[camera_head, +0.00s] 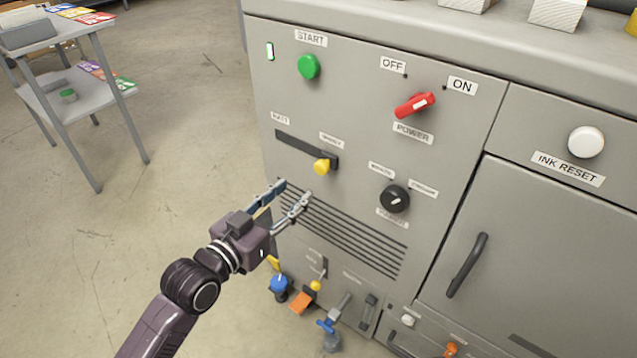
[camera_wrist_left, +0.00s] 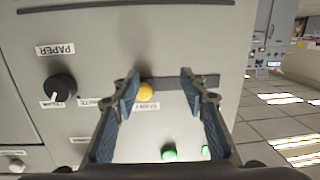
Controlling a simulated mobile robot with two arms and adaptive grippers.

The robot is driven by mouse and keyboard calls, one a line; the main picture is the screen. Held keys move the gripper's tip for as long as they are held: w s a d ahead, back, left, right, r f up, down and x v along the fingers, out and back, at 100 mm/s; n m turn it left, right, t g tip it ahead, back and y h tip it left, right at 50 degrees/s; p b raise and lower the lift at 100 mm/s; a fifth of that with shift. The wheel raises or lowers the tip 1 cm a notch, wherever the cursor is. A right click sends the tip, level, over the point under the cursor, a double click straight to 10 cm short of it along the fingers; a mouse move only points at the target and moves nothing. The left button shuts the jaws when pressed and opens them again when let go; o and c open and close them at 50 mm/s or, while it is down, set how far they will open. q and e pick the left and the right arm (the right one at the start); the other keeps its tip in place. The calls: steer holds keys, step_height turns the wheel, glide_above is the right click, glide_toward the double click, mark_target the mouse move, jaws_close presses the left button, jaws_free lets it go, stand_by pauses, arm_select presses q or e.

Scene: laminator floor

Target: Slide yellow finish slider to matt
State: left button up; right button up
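The yellow finish slider knob (camera_head: 321,167) sits at the right end of a dark slot (camera_head: 297,145) on the grey machine front. A label reading MATT (camera_head: 280,118) is above the slot's left end; a second, hard-to-read label (camera_head: 331,139) is above the right end. My left gripper (camera_head: 295,191) is open and empty, below and left of the knob, apart from it in the head view. In the left wrist view, the knob (camera_wrist_left: 146,92) shows between the spread fingers of the left gripper (camera_wrist_left: 159,78), nearer one finger. Contact is not visible. My right gripper is out of view.
A green START button (camera_head: 308,67) and a red POWER switch (camera_head: 414,105) are above. A black PAPER dial (camera_head: 395,198) is to the right, vent slits (camera_head: 345,230) below. Several levers and valves crowd the lower panel. Open floor and a grey shelf (camera_head: 70,85) are at left.

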mark_target(318, 169)
arm_select(q)
step_height(318, 169, up, 4)
steer(key=s+d+m+h, duration=0.1)
steer(key=s+d+h, duration=0.1)
steer(key=b+x, duration=0.1)
steer(key=x, duration=0.7)
steer(key=shift+a+b, duration=0.2)
steer(key=shift+b, duration=0.1)
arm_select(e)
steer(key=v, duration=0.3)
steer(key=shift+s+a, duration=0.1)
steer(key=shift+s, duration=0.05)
arm_select(q)
jaws_close()
